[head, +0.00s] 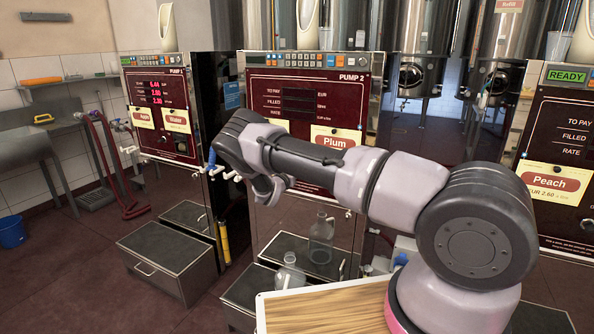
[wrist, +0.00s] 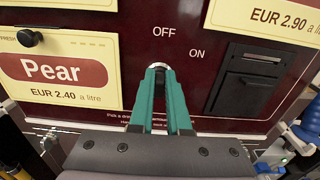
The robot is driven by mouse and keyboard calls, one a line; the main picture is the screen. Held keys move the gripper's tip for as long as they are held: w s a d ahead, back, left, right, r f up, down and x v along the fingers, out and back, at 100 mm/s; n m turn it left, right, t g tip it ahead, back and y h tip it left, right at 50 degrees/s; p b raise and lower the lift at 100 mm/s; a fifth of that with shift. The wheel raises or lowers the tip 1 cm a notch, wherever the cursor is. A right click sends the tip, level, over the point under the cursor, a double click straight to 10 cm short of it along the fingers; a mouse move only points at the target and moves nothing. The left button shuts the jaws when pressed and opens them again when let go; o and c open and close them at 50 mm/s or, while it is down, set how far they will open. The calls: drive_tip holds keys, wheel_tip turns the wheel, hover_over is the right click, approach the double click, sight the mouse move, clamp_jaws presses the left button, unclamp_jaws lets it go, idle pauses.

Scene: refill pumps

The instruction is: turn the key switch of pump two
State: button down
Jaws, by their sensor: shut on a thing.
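Pump two (head: 310,75) stands in the middle of the head view, with its dark red front partly behind my arm. Its display windows show no digits that I can make out. In the wrist view, its key switch (wrist: 158,66) shows as a small pale round end between my fingertips, below the OFF and ON labels. My gripper (wrist: 160,74) has green fingers, shut on the key switch. The fingers hide most of it, so I cannot tell which way it points. In the head view my arm hides the switch and fingertips.
In the wrist view a Pear card (wrist: 55,70) is left of the switch and a black slot unit (wrist: 246,82) is right. Pump one (head: 160,100) stands left with lit digits. A wooden board (head: 325,308) and a clear bottle (head: 290,272) are in front below.

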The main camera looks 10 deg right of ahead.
drive_tip(key=c, duration=0.9)
unclamp_jaws()
drive_tip(key=v, duration=1.1)
